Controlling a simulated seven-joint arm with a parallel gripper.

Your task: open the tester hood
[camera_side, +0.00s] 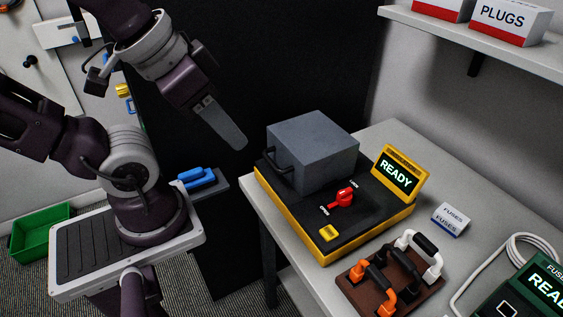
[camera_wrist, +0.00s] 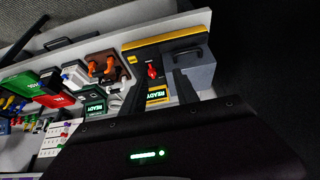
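The tester (camera_side: 295,215) is a black-topped unit with yellow sides on the grey bench. Its grey box-shaped hood (camera_side: 322,150) sits down over the rear part, with a dark bar handle (camera_side: 281,160) on its left face. A red knob (camera_side: 342,198) stands in front of the hood between two small printed labels. My gripper (camera_side: 230,130) is in the air to the left of the hood, apart from it, fingers pointing down and right. The hood (camera_wrist: 198,75) also shows in the wrist view, partly behind the dark fingers. The gap between the fingers is unclear.
The tester has a yellow button (camera_side: 328,233) and a READY display (camera_side: 398,175). A brown block with plugs (camera_side: 385,280), a fuses box (camera_side: 450,219) and a green unit (camera_side: 535,290) lie to the right. A shelf (camera_side: 480,40) overhangs the back right.

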